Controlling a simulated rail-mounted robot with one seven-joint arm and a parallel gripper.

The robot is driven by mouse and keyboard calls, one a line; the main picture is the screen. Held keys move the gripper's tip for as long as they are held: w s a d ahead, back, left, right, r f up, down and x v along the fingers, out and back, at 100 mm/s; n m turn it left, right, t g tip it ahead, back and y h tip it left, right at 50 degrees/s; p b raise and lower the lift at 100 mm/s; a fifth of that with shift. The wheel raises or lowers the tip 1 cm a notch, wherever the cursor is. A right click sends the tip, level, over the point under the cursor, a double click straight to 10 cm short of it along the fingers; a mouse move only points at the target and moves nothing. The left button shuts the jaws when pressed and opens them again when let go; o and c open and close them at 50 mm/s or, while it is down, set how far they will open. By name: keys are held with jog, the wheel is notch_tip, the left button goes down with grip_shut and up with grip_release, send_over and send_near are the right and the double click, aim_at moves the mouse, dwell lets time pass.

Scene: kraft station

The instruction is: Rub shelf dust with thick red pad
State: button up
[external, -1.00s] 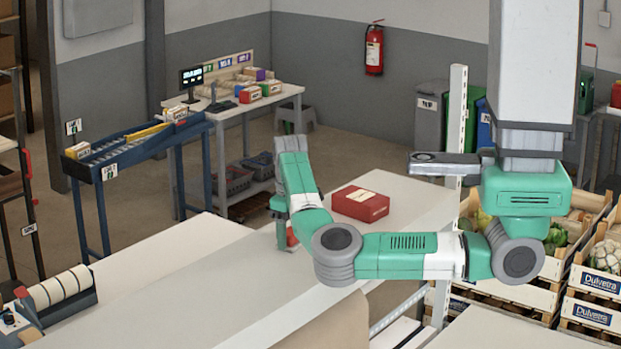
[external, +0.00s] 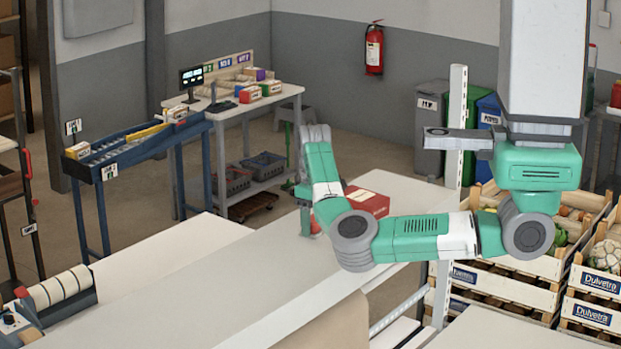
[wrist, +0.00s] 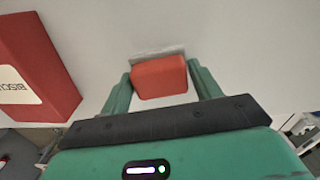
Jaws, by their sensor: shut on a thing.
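My gripper (wrist: 158,82) is shut on the thick red pad (wrist: 160,78), with one green finger on either side of it in the wrist view. A grey strip shows along the pad's far edge, against the pale shelf surface (wrist: 110,35). In the external view, my gripper (external: 308,222) is low at the long white shelf (external: 240,285), and a bit of the pad (external: 316,227) shows there. The pad looks to be at the surface, but I cannot tell whether it touches. I cannot make out any dust.
A red biscuit box (external: 367,202) stands on the shelf close beside my gripper; it also shows at the left of the wrist view (wrist: 38,70). Crates of vegetables (external: 520,265) stand right of the shelf.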

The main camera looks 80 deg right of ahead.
jog(key=shift+s+d+r+p, duration=0.15)
jog(key=shift+r+p, duration=0.25)
jog(key=shift+p, duration=0.1)
notch_tip(320, 180, up, 6)
jog(key=p, duration=0.3)
jog(key=shift+f+p, duration=0.25)
jog(key=shift+p, duration=0.05)
jog(key=shift+r, duration=0.95)
